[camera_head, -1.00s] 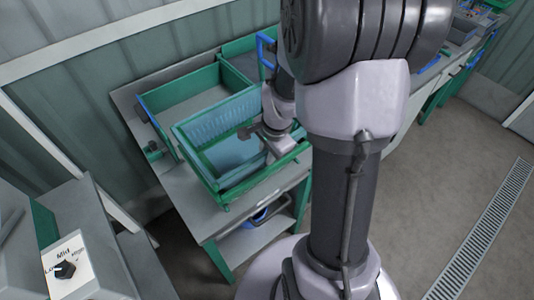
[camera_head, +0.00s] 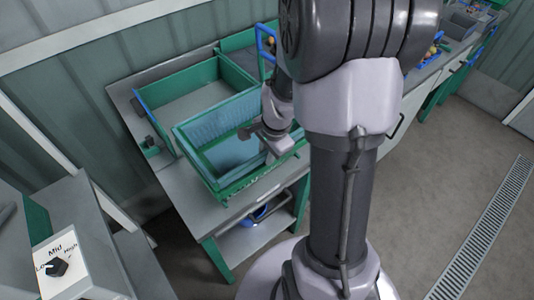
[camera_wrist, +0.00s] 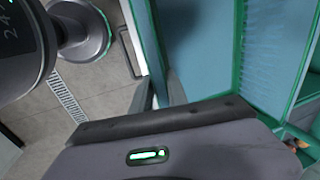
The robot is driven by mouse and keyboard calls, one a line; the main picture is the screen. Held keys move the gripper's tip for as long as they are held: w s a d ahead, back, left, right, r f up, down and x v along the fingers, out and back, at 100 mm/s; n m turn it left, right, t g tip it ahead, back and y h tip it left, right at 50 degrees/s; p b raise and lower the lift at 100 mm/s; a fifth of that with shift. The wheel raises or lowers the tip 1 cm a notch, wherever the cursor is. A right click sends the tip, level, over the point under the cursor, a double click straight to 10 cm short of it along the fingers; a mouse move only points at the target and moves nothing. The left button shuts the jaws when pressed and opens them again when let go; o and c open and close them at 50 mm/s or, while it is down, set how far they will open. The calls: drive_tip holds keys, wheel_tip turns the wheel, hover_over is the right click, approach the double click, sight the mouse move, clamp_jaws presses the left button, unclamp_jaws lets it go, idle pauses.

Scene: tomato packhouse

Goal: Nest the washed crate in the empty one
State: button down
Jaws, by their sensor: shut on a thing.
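A blue-green crate (camera_head: 192,140) with a green rim is in my gripper (camera_head: 268,142) over the table's front part.
A larger open green-walled bin (camera_head: 188,92) stands behind the crates on the grey table (camera_head: 130,110). Another green container (camera_head: 250,40) with a blue handle is further back. A dial panel (camera_head: 62,264) is at lower left. The floor at right is clear.

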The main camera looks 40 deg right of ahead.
drive_tip(key=shift+f, duration=0.1)
drive_tip(key=c, duration=1.2)
unclamp_jaws()
drive_tip(key=c, duration=0.3)
drive_tip(key=shift+c, duration=0.2)
drive_tip(key=p+v, duration=0.3)
drive_tip(key=w+p+v, duration=0.1)
drive_tip(key=p+v, duration=0.1)
drive_tip(key=v, duration=0.2)
drive_tip(key=shift+w+r+p, duration=0.25)
drive_tip(key=shift+p, duration=0.15)
drive_tip(key=shift+f, duration=0.1)
